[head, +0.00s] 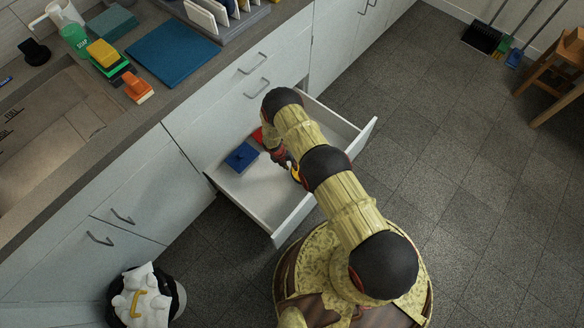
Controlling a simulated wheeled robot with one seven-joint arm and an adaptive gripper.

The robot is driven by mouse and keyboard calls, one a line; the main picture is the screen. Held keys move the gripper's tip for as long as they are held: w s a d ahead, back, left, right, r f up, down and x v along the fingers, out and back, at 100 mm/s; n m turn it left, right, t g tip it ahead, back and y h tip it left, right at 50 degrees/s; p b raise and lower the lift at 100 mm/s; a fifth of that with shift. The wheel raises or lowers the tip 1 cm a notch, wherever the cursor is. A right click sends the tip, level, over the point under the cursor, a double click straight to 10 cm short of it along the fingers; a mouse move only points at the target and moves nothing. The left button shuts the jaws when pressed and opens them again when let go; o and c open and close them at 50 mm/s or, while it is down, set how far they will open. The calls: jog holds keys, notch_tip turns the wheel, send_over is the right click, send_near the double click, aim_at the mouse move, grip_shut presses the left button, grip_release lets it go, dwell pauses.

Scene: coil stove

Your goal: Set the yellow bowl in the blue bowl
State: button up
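An open white drawer (280,205) juts out from the counter, under my arm. In it lies a blue square item (241,157); it looks flat, and I cannot tell whether it is the blue bowl. A small yellow patch (295,174) shows beside my arm, right of the blue item; it may be part of the yellow bowl, but most of it is hidden. My gripper (287,163) reaches down into the drawer next to the yellow patch. My arm covers the fingertips, so I cannot see whether they are open or shut on anything.
A red item (258,135) lies at the back of the drawer. The counter holds a blue mat (172,52), a dish rack (215,15), a soap bottle (76,40), sponges and a sink (50,130). A bin (146,298) stands on the floor lower left.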

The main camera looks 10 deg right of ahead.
jog(key=w+a+r+m+t+p, duration=0.1)
jog(key=w+r+m, duration=0.25)
jog(key=r, duration=1.15)
jog(key=w+r+m+p, duration=0.1)
jog(key=w+r+m, duration=0.25)
jog(key=r, duration=1.05)
jog(key=s+d+r+m+t, duration=0.2)
jog(key=r+m, duration=0.6)
jog(key=r, duration=1.8)
jog(key=s+d+r+m+y, duration=0.1)
jog(key=s+d+r+m, duration=0.1)
jog(key=s+r+m, duration=0.65)
jog(key=s+d+r+m+y, duration=0.15)
jog(key=s+r, duration=0.45)
jog(key=r, duration=0.7)
jog(key=s+r+m+t, duration=0.1)
jog(key=s+r+m, duration=0.2)
jog(key=s, duration=0.7)
jog(key=s+r+m+t, duration=0.1)
jog(key=s+r+m, duration=0.2)
jog(key=s+m, duration=0.3)
jog(key=s, duration=0.3)
jog(key=shift+s+d+t+y, duration=0.15)
jog(key=shift+s+t+y, duration=0.2)
jog(key=shift+t, duration=0.05)
